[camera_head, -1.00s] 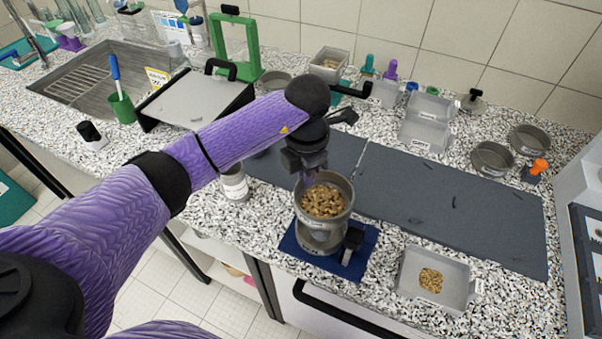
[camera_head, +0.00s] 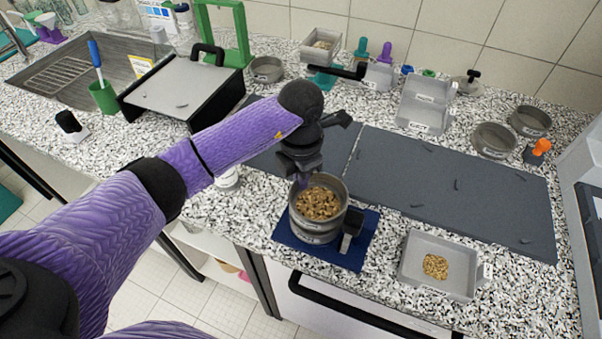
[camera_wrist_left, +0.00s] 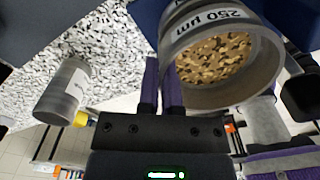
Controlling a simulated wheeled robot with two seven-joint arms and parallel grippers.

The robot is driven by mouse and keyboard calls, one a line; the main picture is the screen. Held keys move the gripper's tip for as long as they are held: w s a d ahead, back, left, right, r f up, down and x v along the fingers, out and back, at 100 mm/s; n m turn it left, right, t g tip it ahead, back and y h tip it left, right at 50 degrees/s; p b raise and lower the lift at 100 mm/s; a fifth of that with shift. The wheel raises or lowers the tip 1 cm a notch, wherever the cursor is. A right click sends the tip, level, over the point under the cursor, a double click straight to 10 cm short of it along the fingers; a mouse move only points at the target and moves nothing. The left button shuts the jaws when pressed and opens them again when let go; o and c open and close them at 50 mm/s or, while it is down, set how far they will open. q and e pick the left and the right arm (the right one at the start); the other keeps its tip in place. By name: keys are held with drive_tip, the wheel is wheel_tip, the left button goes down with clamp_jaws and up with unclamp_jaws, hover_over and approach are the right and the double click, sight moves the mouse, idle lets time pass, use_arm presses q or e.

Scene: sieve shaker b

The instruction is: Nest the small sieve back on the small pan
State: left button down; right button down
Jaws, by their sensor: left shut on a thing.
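The small sieve (camera_head: 333,190) is a grey metal ring filled with brown granules. Its "250 µm" label shows in the left wrist view (camera_wrist_left: 213,22). My left gripper (camera_head: 303,182) is shut on the sieve's rim at its back left side; its purple fingers show in the left wrist view (camera_wrist_left: 164,85). The small pan (camera_head: 312,237) stands below the sieve on a blue mat (camera_head: 287,236). The sieve sits in line over the pan with no visible gap, but I cannot tell whether it is fully seated. My right gripper is out of view.
A black-handled piece (camera_head: 351,226) stands at the right of the mat. A grey tray (camera_head: 462,270) with a few granules lies further right. A white jar (camera_head: 229,178) stands to the left. Dark grey mats (camera_head: 470,195) lie behind, mostly clear.

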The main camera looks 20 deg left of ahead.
use_arm(q)
drive_tip(key=shift+f, duration=0.3)
idle(0.4)
drive_tip(key=shift+f+b, duration=0.15)
drive_tip(key=shift+b, duration=0.15)
drive_tip(key=shift+f, duration=0.3)
drive_tip(key=c, duration=0.7)
unclamp_jaws()
drive_tip(key=shift+r, duration=0.15)
